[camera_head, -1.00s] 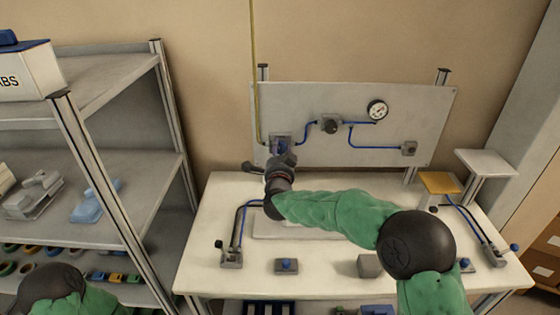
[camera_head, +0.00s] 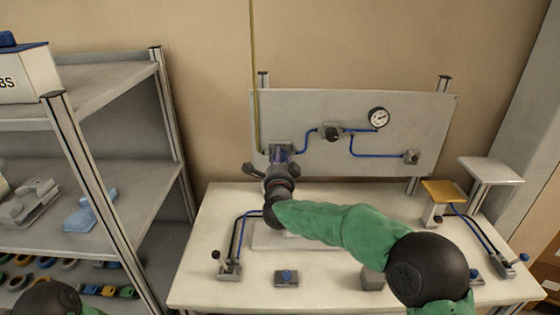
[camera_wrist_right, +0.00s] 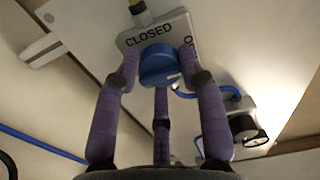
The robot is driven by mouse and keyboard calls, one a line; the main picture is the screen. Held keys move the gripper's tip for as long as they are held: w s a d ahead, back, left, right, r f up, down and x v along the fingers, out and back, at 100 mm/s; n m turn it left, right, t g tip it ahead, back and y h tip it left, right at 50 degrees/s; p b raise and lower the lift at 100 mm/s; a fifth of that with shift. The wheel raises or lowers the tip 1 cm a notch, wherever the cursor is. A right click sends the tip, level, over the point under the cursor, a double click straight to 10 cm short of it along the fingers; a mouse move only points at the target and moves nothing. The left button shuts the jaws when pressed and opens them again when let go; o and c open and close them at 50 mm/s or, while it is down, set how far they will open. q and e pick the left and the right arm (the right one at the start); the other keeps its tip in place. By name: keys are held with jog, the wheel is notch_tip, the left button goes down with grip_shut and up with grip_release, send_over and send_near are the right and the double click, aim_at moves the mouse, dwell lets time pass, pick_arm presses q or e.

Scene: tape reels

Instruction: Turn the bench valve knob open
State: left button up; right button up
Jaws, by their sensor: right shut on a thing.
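The blue valve knob (camera_wrist_right: 158,66) sits on a grey plate (camera_wrist_right: 183,27) lettered "CLOSED", with part of a second word at its right edge. My right gripper (camera_wrist_right: 160,72) has its three purple fingers closed around the knob, seen in the right wrist view. In the head view the right gripper (camera_head: 279,170) is at the valve at the lower left of the upright panel (camera_head: 300,108) and mostly hides the knob. The knob's pointer mark is too small to read. Of my left arm only a dark joint shows at bottom left; its gripper is out of view.
The panel also holds a round gauge (camera_head: 378,117), a dark regulator (camera_head: 331,133) and blue tubing. The white bench (camera_head: 330,280) carries levers, a blue button box (camera_head: 287,277) and a yellow-topped stand (camera_head: 441,192). A grey shelf (camera_head: 120,75) stands to the left.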

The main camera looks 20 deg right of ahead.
jog(key=o, duration=1.1)
jog(key=shift+o, duration=0.2)
jog(key=shift+s+a, duration=0.1)
jog(key=v, duration=1.1)
jog(key=shift+s, duration=0.4)
jog(key=shift+a, duration=0.1)
